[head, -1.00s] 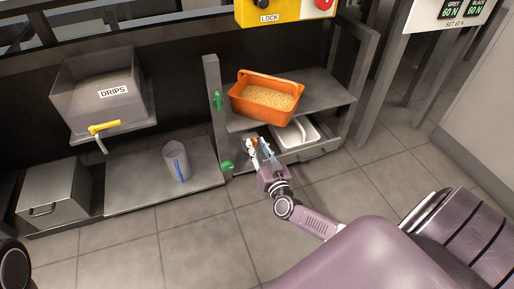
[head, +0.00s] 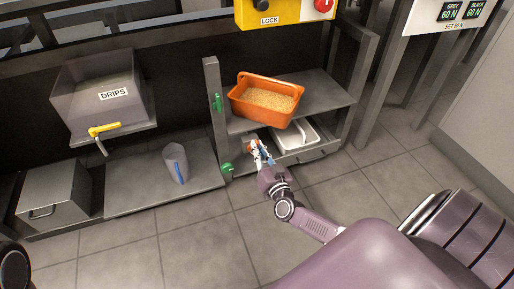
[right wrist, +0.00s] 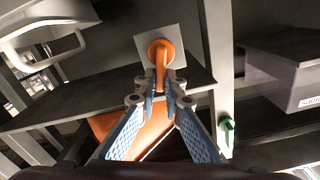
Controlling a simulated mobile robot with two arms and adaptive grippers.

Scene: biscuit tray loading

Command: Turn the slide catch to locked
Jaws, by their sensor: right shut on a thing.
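The slide catch (right wrist: 161,62) is an orange round knob with a lever, mounted on a pale square plate (right wrist: 178,35) in the right wrist view. Its lever points down in that picture, between my blue-padded fingertips. My right gripper (right wrist: 165,95) is shut on the lever. In the head view my right gripper (head: 258,149) is at the front of the low shelf, below the orange bin, and hides the catch. My left gripper is not in view.
An orange bin (head: 236,98) of pale grains stands on the upper shelf (head: 325,90). A white tray (head: 309,131) sits below. Green fittings (head: 218,102) are on the left post. A drips bin (head: 75,105) and a jug (head: 174,158) are left. The front floor is clear.

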